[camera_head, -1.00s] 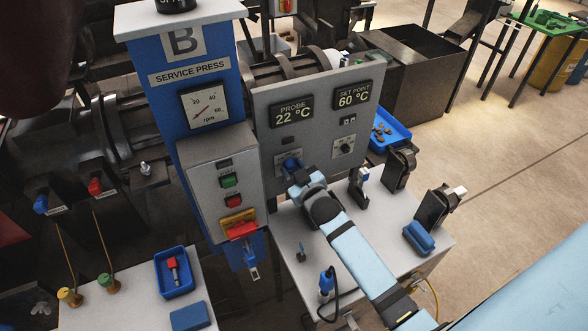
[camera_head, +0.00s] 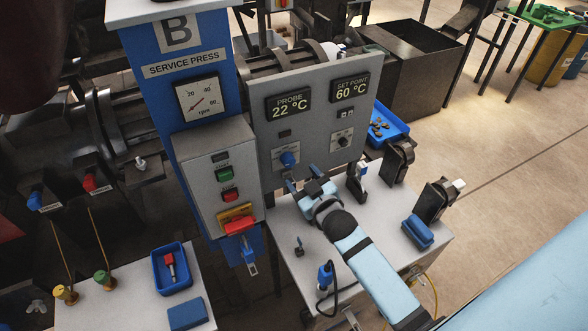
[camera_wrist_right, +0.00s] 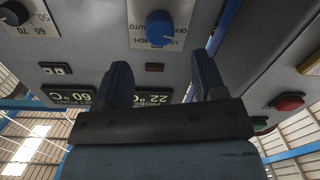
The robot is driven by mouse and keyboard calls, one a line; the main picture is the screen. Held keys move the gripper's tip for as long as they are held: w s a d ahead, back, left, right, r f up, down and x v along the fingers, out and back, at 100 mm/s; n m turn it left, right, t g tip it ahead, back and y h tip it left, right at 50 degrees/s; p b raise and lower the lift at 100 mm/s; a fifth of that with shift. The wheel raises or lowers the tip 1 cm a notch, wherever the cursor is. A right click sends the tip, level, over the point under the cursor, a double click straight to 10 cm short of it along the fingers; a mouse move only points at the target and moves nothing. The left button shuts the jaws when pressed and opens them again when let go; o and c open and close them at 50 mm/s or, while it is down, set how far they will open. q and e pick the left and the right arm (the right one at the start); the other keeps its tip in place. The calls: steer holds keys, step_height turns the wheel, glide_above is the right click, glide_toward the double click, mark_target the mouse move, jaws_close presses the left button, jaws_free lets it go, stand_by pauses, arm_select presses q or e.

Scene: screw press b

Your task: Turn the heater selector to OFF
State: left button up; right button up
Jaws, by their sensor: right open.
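The heater selector is a blue knob (camera_head: 288,158) on a white label plate, low on the grey panel under the 22 °C probe display. The right wrist view shows the knob (camera_wrist_right: 160,27) at the top, with label words around it partly hidden; AUTO is readable. A small pale mark shows on the knob's edge, but I cannot tell which position it points to. My right gripper (camera_head: 301,178) is open and empty, just below and in front of the knob. Its two fingers (camera_wrist_right: 162,75) stand apart in the wrist view, not touching the knob. My left gripper is not in view.
A second, black knob (camera_head: 342,140) sits right of the selector. The control box left of it carries a green button (camera_head: 222,173), a red button (camera_head: 229,195) and a red handle (camera_head: 239,225). Black holders (camera_head: 356,182) and a blue block (camera_head: 418,232) stand on the bench.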

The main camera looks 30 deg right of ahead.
steer(key=s+b, duration=0.1)
steer(key=s, duration=0.6)
steer(key=shift+s+r, duration=0.15)
